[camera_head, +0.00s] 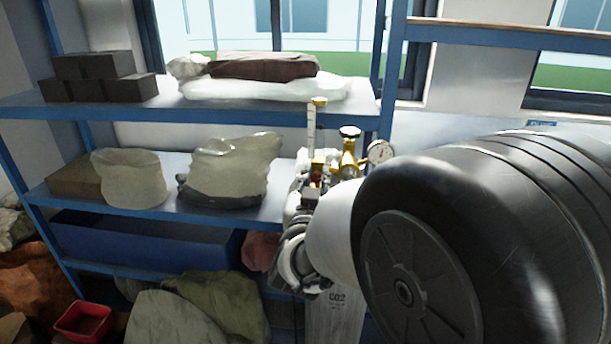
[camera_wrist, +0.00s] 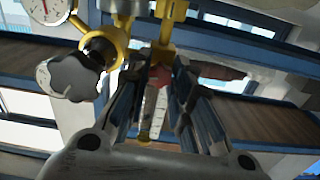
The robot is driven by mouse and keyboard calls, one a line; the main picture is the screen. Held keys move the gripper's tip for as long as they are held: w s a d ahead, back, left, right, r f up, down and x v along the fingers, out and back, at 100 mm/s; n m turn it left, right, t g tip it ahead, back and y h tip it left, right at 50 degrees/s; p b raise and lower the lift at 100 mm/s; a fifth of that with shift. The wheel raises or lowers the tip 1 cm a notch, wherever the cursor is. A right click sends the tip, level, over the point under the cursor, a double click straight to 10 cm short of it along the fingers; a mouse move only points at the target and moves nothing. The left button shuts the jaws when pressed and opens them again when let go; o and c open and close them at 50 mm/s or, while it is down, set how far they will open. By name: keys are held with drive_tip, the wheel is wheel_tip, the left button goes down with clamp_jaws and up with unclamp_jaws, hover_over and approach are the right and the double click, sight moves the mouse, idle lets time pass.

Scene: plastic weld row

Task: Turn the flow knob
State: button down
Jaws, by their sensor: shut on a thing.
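A brass regulator (camera_head: 347,158) sits on top of a white CO2 cylinder (camera_head: 335,312), with a clear flow tube (camera_head: 311,130) on its left. A small red flow knob (camera_head: 317,170) is below the tube. It also shows in the wrist view (camera_wrist: 160,76) between my fingertips, partly hidden by them. My gripper (camera_wrist: 159,74) is shut on the red knob. In the head view my gripper (camera_head: 311,188) is small and partly hidden by my arm.
A round gauge (camera_head: 380,152) and a black knob (camera_head: 349,131) are close beside the flow tube; the black knob is left of my fingers in the wrist view (camera_wrist: 75,75). Blue shelving (camera_head: 150,206) with bags stands to the left. My arm blocks the right side.

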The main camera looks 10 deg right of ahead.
drive_tip(key=shift+n+p, duration=0.5)
drive_tip(key=shift+n, duration=2.8)
